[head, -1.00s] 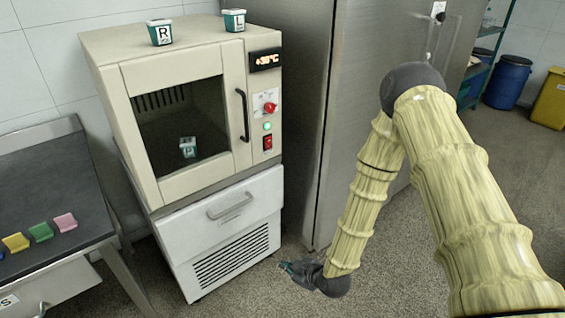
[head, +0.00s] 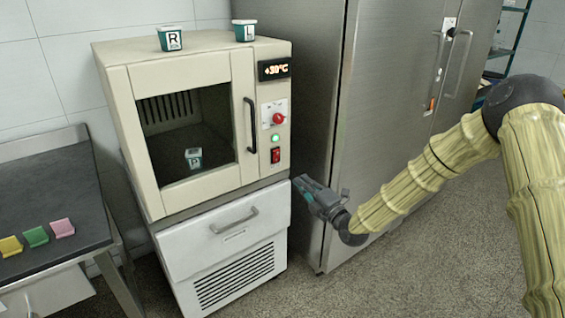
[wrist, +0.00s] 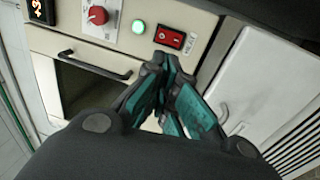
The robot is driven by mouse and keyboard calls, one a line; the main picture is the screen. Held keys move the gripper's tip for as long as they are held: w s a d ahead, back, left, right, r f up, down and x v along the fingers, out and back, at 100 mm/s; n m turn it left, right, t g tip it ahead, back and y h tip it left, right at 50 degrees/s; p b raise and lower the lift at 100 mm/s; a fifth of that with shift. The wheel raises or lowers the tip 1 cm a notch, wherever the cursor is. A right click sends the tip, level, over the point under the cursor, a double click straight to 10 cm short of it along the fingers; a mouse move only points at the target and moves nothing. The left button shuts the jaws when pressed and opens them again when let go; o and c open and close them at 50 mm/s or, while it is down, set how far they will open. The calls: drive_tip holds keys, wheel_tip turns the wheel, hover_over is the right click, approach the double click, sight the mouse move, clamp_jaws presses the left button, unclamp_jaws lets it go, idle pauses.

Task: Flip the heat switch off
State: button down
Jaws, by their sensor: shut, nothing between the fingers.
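The heat switch is a small red rocker (head: 275,155) low on the right-hand control panel of the beige oven (head: 110,100). In the wrist view the red switch (wrist: 170,38) sits in a dark frame, just beyond my fingertips. A lit green lamp (head: 275,138) and a red knob (head: 279,118) are above it. The display (head: 273,69) reads about +30°C. My gripper (head: 300,182) is shut and empty, in front of the oven's right edge, a little below and right of the switch. In the wrist view its teal fingers (wrist: 168,100) appear apart from the switch.
The oven door handle (head: 250,125) stands out left of the panel. A white drawer unit (head: 225,245) is below. A steel cabinet (head: 385,110) stands close on the right. Tubs marked R (head: 170,39) and L (head: 244,31) are on top of the oven; another tub (head: 193,158) is inside.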

sight(270, 154)
drive_tip(key=x, duration=1.4)
drive_tip(key=shift+a, duration=0.15)
idle(0.4)
drive_tip(key=shift+w+a+g+p, duration=0.1)
drive_tip(key=shift+a+g+p, duration=0.1)
drive_tip(key=shift+g+p, duration=0.15)
